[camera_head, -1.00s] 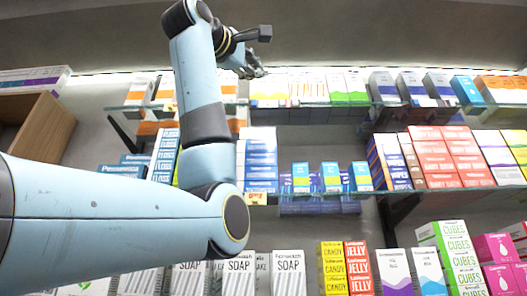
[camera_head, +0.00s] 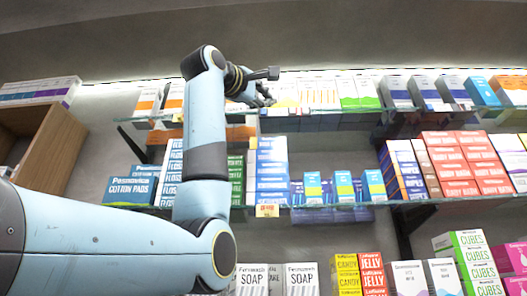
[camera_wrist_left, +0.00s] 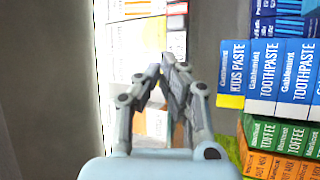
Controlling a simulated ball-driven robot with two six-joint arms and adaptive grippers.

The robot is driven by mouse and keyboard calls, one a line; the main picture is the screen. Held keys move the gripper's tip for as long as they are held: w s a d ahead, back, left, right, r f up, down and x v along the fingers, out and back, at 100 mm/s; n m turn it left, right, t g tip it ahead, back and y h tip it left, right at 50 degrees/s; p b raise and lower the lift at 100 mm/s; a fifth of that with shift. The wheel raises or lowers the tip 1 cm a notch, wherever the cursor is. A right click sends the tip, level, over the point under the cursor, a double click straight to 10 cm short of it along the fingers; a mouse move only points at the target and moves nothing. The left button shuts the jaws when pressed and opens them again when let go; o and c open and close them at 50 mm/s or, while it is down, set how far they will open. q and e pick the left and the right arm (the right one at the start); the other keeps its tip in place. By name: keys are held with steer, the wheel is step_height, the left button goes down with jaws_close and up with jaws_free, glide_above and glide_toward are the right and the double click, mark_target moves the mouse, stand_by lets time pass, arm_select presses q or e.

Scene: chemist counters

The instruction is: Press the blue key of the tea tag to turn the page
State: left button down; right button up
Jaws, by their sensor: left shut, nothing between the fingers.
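My left gripper (camera_head: 266,98) is shut and empty in front of the top shelf's boxes in the head view. Its closed fingers (camera_wrist_left: 170,62) show in the wrist view, with white and orange boxes (camera_wrist_left: 157,123) beyond them. Small tags sit along the top shelf's edge, one of them a pale tag (camera_head: 304,111) just right of and below the gripper. I cannot tell which tag is the tea tag, and no blue key can be made out. Whether the fingertips touch anything is unclear. My right gripper is not in view.
Toothpaste boxes (camera_wrist_left: 282,75) stand to the right in the wrist view. Below the gripper, a lower shelf holds white-and-blue boxes (camera_head: 272,170) and small blue boxes (camera_head: 313,187). Red boxes (camera_head: 445,165) stand at the right. A wooden cabinet (camera_head: 52,150) is at the left.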

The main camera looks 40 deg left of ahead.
arm_select(q)
steer(key=shift+w+a, duration=0.4)
steer(key=shift+w, duration=0.2)
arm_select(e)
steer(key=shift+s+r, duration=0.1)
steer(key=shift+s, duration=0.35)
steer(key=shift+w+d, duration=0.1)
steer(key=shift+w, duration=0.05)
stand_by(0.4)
arm_select(q)
steer(key=shift+w+a, duration=0.2)
steer(key=shift+w, duration=0.15)
steer(key=shift+w+a, duration=0.25)
steer(key=shift+w, duration=0.15)
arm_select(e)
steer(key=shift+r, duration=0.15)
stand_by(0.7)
arm_select(q)
steer(key=shift+s+d, duration=0.5)
steer(key=shift+s, duration=0.25)
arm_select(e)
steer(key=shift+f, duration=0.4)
